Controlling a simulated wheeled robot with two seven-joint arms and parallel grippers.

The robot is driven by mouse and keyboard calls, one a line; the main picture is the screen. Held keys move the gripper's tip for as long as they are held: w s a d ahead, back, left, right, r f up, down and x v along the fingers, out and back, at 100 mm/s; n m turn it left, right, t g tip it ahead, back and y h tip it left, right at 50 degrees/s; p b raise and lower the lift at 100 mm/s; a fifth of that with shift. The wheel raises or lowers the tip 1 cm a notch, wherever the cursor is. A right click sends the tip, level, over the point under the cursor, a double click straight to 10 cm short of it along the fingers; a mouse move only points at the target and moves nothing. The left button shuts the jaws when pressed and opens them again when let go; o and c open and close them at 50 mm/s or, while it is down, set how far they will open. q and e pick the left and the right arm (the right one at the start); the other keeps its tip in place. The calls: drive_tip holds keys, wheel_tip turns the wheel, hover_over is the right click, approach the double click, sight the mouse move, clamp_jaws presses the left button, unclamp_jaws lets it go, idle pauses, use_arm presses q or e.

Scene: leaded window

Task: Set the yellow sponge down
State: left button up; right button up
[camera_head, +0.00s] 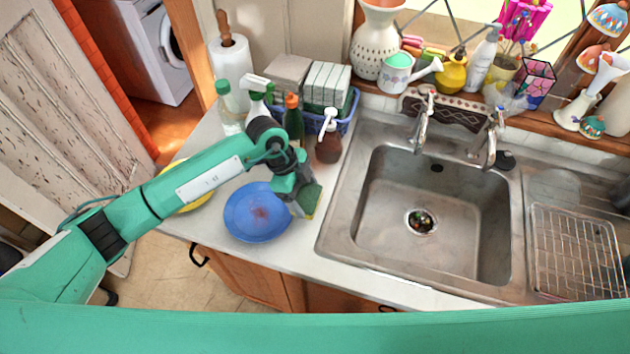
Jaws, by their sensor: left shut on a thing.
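My left gripper (297,207) is shut on the yellow sponge (313,198). The sponge shows a dark green face and a thin yellow edge; the rest is hidden by the gripper. The gripper points down at the right edge of the blue plate (250,225), between the plate and the sink. I cannot tell whether the sponge touches the counter or the plate. The blue plate has a reddish stain in its middle. My right gripper is not in view.
The white counter (297,253) is bare in front of the sponge. The steel sink (385,230) is to the right, with a wire rack (575,250) beyond. Bottles, a brown soap dispenser (328,147) and a blue basket (347,118) stand behind. A yellow plate (192,203) is partly under my arm.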

use_arm(q)
drive_tip(key=w+b, duration=0.1)
drive_tip(key=w, duration=0.1)
drive_tip(key=w+d+b, duration=0.1)
drive_tip(key=w, duration=0.1)
drive_tip(key=w+d+b, duration=0.1)
drive_tip(key=w+b, duration=0.1)
drive_tip(key=w, duration=0.1)
drive_tip(key=shift+d+f, duration=0.15)
drive_tip(key=shift+f, duration=0.1)
drive_tip(key=shift+w+d+r, duration=0.15)
drive_tip(key=shift+w, duration=0.45)
wheel_tip(320, 180, down, 4)
drive_tip(key=b, duration=0.3)
drive_tip(key=shift+r, duration=0.25)
drive_tip(key=shift+r, duration=0.1)
